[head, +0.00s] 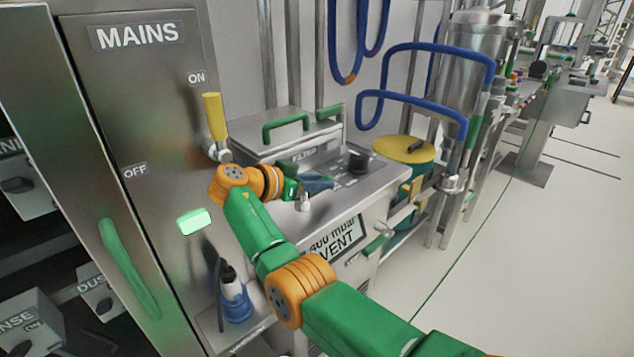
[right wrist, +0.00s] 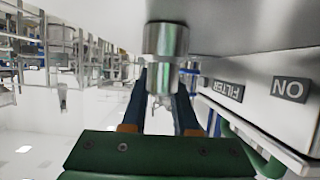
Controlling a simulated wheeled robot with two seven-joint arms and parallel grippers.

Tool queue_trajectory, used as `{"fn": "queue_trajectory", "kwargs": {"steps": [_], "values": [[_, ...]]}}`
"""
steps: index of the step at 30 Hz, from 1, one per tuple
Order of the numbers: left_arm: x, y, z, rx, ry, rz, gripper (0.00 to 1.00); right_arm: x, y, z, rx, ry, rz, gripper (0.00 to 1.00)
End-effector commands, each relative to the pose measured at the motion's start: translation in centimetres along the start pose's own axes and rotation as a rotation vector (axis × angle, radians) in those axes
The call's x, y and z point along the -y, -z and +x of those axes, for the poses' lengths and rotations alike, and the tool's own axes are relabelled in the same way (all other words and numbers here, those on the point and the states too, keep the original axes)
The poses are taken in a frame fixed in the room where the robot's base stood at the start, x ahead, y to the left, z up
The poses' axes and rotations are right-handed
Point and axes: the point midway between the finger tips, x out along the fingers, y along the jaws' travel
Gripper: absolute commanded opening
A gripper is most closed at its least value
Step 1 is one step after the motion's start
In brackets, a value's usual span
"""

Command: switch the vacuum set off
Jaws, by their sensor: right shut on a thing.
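The vacuum set (head: 345,205) is a low steel cabinet with a black knob (head: 358,162) on its sloping top and a VENT label on its front. My right gripper (head: 320,184) is over this top, its dark blue fingers pointing right. In the right wrist view its fingers are on either side of a steel cylindrical lever (right wrist: 165,50), and the gripper is shut on it. A small steel post (head: 304,202) shows just below the gripper in the head view. A FILTER label (right wrist: 226,89) and an ON label (right wrist: 290,88) are beside the gripper. My left gripper is out of view.
The MAINS panel (head: 150,100) stands at the left, its yellow-handled lever (head: 215,115) up at ON and a green lamp (head: 194,221) lit. Green handles (head: 286,126) rise from the lid behind my gripper. Blue hoses (head: 420,97) hang beyond.

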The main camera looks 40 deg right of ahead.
Motion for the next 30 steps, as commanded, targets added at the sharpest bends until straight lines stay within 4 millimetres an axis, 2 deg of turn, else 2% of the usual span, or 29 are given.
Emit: {"fn": "queue_trajectory", "kwargs": {"steps": [1,2,5,14,24,30], "values": [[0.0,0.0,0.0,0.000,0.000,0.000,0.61,-0.1,0.0,0.1,-0.001,-0.005,0.002,0.00],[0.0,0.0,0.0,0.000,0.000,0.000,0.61,-0.1,0.0,0.1,-0.001,-0.005,0.002,0.30],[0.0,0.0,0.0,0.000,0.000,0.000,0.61,-0.1,0.0,0.1,-0.001,-0.004,0.001,0.57],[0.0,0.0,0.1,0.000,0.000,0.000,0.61,0.0,-0.1,-0.1,0.000,-0.001,0.000,0.57],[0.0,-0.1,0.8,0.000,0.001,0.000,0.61,0.0,0.0,-6.3,0.001,-0.001,0.000,0.57],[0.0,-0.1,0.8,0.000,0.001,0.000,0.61,-0.1,0.0,-7.0,0.000,-0.003,0.001,0.57]]}}
